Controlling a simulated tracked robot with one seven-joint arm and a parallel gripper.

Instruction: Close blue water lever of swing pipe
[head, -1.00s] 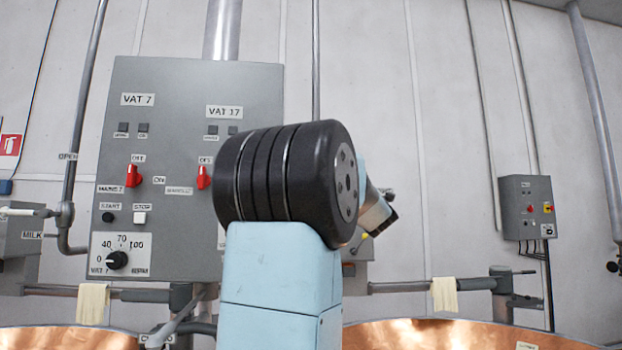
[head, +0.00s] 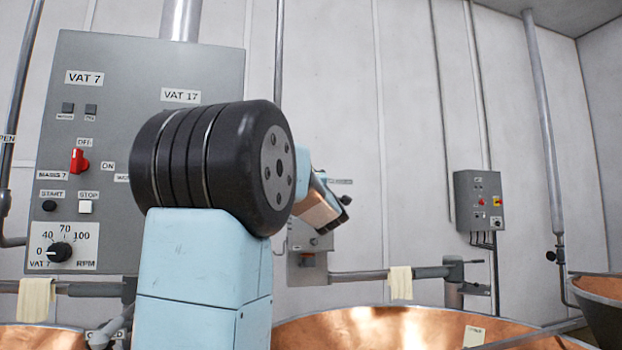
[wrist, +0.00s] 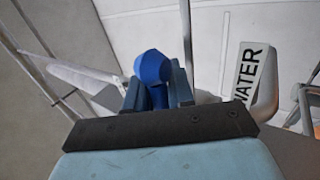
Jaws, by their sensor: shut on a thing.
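The blue water lever (wrist: 153,67) has a rounded, faceted knob and stands in the middle of the wrist view. My gripper (wrist: 158,92) is shut on it, with one finger on each side below the knob. A pale plate with the word WATER (wrist: 246,72) is to the right of the lever. In the head view my own arm covers much of the middle, and neither the lever nor my fingertips can be made out there.
A grey control panel (head: 125,140) marked VAT 7 and VAT 17 stands on the left. Copper vats (head: 400,328) line the lower edge. A cloth (head: 400,282) hangs on a horizontal pipe. A small grey box (head: 480,200) is on the right wall.

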